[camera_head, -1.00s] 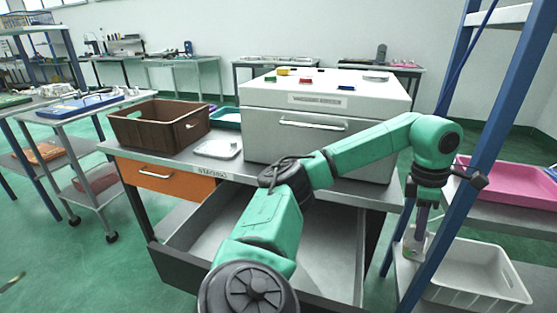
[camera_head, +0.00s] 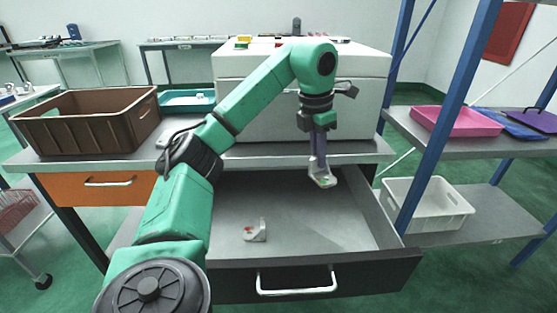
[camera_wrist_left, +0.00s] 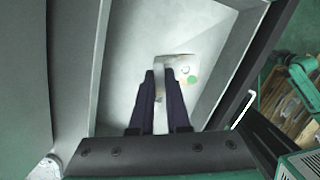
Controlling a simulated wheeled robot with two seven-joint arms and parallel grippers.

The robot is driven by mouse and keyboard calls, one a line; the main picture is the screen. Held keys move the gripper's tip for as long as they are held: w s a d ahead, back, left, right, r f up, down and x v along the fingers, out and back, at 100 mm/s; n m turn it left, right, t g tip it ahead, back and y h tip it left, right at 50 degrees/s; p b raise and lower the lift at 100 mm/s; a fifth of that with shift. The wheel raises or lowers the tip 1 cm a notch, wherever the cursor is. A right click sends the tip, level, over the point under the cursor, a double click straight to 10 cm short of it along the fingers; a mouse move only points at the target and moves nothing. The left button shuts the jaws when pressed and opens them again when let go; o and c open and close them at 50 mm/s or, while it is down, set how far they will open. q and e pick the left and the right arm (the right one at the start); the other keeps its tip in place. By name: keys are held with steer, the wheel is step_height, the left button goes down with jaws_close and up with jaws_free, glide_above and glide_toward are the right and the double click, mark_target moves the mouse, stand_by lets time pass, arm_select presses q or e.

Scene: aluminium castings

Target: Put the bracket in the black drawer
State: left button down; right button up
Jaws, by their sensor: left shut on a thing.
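My left gripper (camera_head: 319,160) is shut on a pale metal bracket (camera_head: 323,180) and points down over the open black drawer (camera_head: 225,283). In the left wrist view the bracket (camera_wrist_left: 188,66) sits between the dark fingers (camera_wrist_left: 160,95), with a green and a yellow spot on or beside it. The bracket appears to hang above the drawer floor; the exact gap cannot be told. A second small pale casting with a red mark (camera_head: 256,231) lies on the drawer floor, left of the gripper. My right gripper is not in view.
The drawer is pulled out under a grey worktop (camera_head: 110,162). A white cabinet (camera_head: 235,110) and a brown crate (camera_head: 85,125) stand on top. A closed orange drawer (camera_head: 95,188) is at left. A blue shelf post (camera_head: 440,130) and white bin (camera_head: 428,204) are at right.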

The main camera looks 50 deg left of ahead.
mark_target(312, 173)
arm_select(q)
steer(key=f+b, duration=0.2)
steer(key=f, duration=0.4)
steer(key=f+b, duration=0.2)
steer(key=f, duration=0.5)
steer(key=f+b, duration=0.2)
steer(key=f, duration=0.4)
steer(key=shift+w+d+f, duration=0.15)
steer(key=shift+w+d, duration=0.05)
steer(key=shift+w, duration=0.05)
steer(key=c, duration=0.9)
jaws_free()
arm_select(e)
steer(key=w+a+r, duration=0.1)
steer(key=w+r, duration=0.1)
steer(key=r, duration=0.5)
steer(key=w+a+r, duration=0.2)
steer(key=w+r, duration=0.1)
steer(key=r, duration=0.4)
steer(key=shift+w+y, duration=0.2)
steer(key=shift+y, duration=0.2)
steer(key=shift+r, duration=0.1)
